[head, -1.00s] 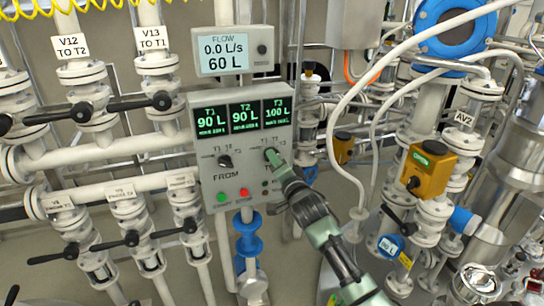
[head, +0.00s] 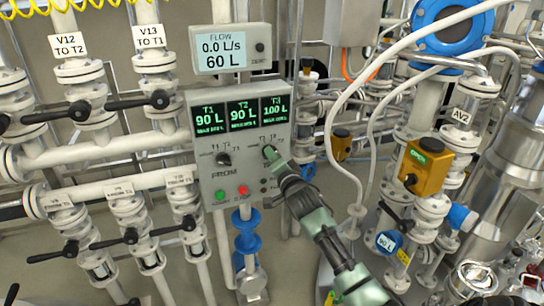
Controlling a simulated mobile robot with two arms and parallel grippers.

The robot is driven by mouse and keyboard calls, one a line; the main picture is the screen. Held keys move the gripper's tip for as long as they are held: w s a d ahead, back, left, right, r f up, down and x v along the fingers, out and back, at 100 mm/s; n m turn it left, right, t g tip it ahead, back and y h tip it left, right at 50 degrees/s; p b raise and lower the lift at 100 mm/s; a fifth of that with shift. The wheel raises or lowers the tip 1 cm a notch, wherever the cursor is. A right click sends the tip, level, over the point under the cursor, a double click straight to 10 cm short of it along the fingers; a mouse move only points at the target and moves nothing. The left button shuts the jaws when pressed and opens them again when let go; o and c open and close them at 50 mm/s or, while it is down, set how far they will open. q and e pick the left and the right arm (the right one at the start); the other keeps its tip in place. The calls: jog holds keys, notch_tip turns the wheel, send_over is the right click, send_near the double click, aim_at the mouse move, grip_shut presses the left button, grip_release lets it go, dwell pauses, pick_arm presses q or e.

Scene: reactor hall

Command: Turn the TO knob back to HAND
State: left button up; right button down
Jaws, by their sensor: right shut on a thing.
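The grey control panel (head: 208,178) stands in the middle of the head view. Its right-hand selector, the TO knob, is mostly hidden behind my right gripper (head: 269,151), which comes from the lower right and is shut on it. I cannot read which mark the TO knob points at. The black FROM knob (head: 223,159) sits to the left on the same panel, clear of the gripper. My left gripper is not in view.
Three green displays (head: 242,115) read 90 L, 90 L and 100 L. The flow meter (head: 222,50) above reads 0.0 L/s and 60 L. A green button (head: 220,195) and a red button (head: 243,191) sit below the knobs. Valves and a white hose (head: 335,115) flank the panel.

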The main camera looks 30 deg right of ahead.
jog(key=n+p, duration=0.2)
jog(key=n, duration=2.1)
jog(key=shift+f+n, duration=0.1)
jog(key=shift+n, duration=0.2)
dwell(0.5)
jog(key=c, duration=1.5)
grip_release()
